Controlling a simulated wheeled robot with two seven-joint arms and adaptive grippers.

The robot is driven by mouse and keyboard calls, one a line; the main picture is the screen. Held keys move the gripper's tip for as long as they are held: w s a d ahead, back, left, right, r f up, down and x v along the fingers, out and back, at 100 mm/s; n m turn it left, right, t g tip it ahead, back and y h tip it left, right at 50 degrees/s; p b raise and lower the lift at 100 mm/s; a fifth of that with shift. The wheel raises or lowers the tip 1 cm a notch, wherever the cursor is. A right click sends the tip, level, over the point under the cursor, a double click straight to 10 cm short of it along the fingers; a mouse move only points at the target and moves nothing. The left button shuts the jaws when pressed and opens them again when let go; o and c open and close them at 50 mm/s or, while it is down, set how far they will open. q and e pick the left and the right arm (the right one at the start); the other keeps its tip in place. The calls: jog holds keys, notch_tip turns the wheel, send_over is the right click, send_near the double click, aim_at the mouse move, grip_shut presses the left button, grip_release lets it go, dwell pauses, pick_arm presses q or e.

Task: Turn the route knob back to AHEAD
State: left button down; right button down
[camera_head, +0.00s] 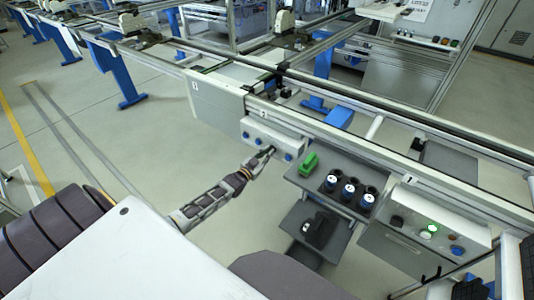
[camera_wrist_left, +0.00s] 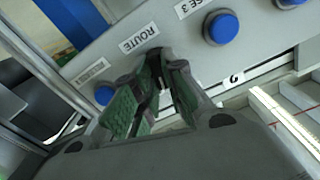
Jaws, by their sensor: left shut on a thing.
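The route knob (camera_wrist_left: 157,70) is a small dark piece below the ROUTE label (camera_wrist_left: 138,37) in the left wrist view, mostly hidden between the fingers. Its pointer cannot be made out. It sits on a light grey control box (camera_head: 282,142) on the side of the line. My left gripper (camera_head: 268,151) reaches the front of this box from the left. In the left wrist view my left gripper (camera_wrist_left: 156,62) has its green-padded fingers converging around the knob, shut on it. My right gripper is not clearly in view.
Blue buttons flank the knob, one (camera_wrist_left: 222,27) to its right and one (camera_wrist_left: 105,95) to its left. A green block (camera_head: 309,164) and several dark cylinders with blue parts stand on a grey shelf (camera_head: 333,170). Another panel (camera_head: 440,232) has a lit green button. Open floor lies left.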

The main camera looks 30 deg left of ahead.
pick_arm(q)
jog(key=shift+n, duration=1.6)
pick_arm(e)
jog(key=shift+s+a+r, duration=0.15)
jog(key=shift+a, duration=0.35)
jog(key=shift+s+a+r, duration=0.1)
jog(key=shift+s+a, duration=0.05)
jog(key=shift+a, duration=0.35)
pick_arm(q)
jog(key=c, duration=1.5)
grip_release()
pick_arm(e)
jog(key=shift+s, duration=0.1)
pick_arm(q)
jog(key=shift+s+a, duration=0.1)
jog(key=shift+s, duration=0.15)
jog(key=shift+s+a, duration=0.2)
jog(key=shift+s, duration=2.7)
jog(key=shift+s+a, duration=0.2)
jog(key=shift+s, duration=2.65)
pick_arm(e)
jog(key=shift+a, duration=0.1)
